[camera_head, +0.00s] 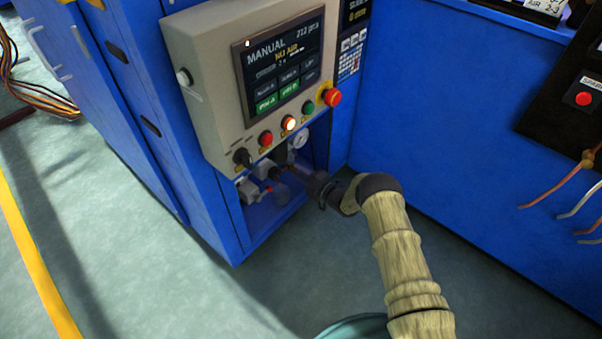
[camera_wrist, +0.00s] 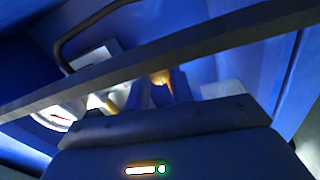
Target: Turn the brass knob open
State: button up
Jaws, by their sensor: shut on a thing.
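The brass knob (camera_wrist: 162,77) shows as a small orange-gold patch between the fingertips in the wrist view. My gripper (camera_wrist: 162,90) is shut on it. In the head view my gripper (camera_head: 284,171) reaches from the right into the open recess under the control panel, among the air fittings. The knob cannot be made out there, as my gripper and the shadow cover it. How far the knob is turned cannot be told.
A pressure gauge (camera_head: 300,140) sits beside my gripper. A dark bar (camera_wrist: 190,55) crosses the wrist view. The floor in front is clear.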

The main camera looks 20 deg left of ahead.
jog(key=shift+s+f, duration=0.1)
jog(key=shift+s, duration=0.05)
jog(key=o, duration=0.9)
jog(key=shift+o, duration=0.2)
jog(key=shift+s+d+p, duration=0.1)
jog(key=shift+d+p, duration=0.3)
jog(key=shift+d, duration=0.05)
jog(key=p+v, duration=0.7)
jog(key=v, duration=0.9)
jog(key=shift+s+d, duration=0.15)
jog(key=shift+d, duration=0.05)
